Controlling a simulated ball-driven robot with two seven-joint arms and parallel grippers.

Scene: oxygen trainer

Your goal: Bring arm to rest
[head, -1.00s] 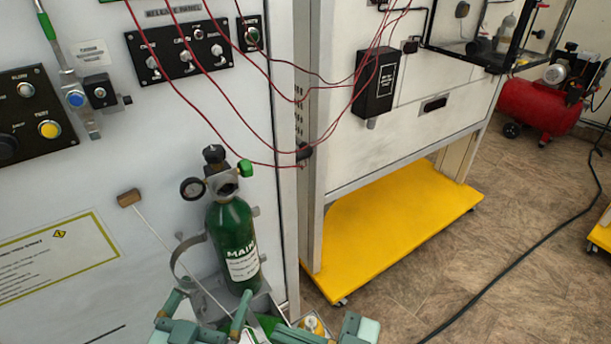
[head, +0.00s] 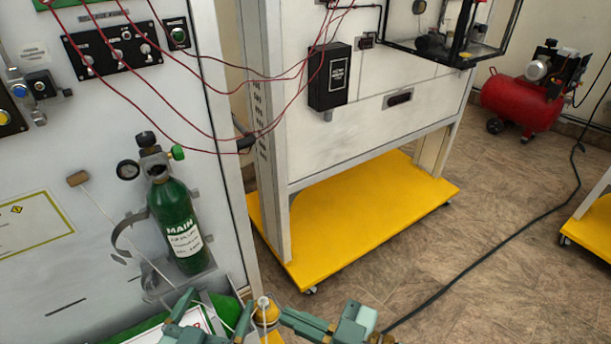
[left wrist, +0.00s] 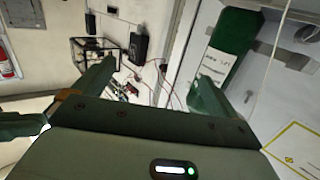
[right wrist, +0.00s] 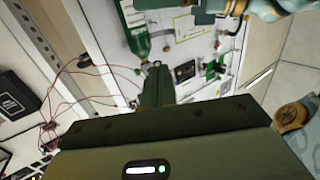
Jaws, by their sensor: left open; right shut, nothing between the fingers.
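My left gripper (head: 216,303) is low in the head view, below and right of the green MAIN cylinder. Its fingers stand apart and empty in the left wrist view (left wrist: 152,85). My right gripper (head: 284,317) is right of it, near the bottom edge, with its fingers pointing left. In the right wrist view (right wrist: 155,82) its fingers are together with nothing held. The MAIN cylinder (head: 178,222) stands upright in a bracket on the white panel, apart from both grippers. It also shows in the left wrist view (left wrist: 230,48) and right wrist view (right wrist: 134,28).
A white frame on a yellow base (head: 360,220) stands right of the panel, carrying a black box (head: 329,77). Red tubes (head: 190,115) hang across the panel. A red compressor (head: 522,103) and black hose (head: 470,275) are on the floor.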

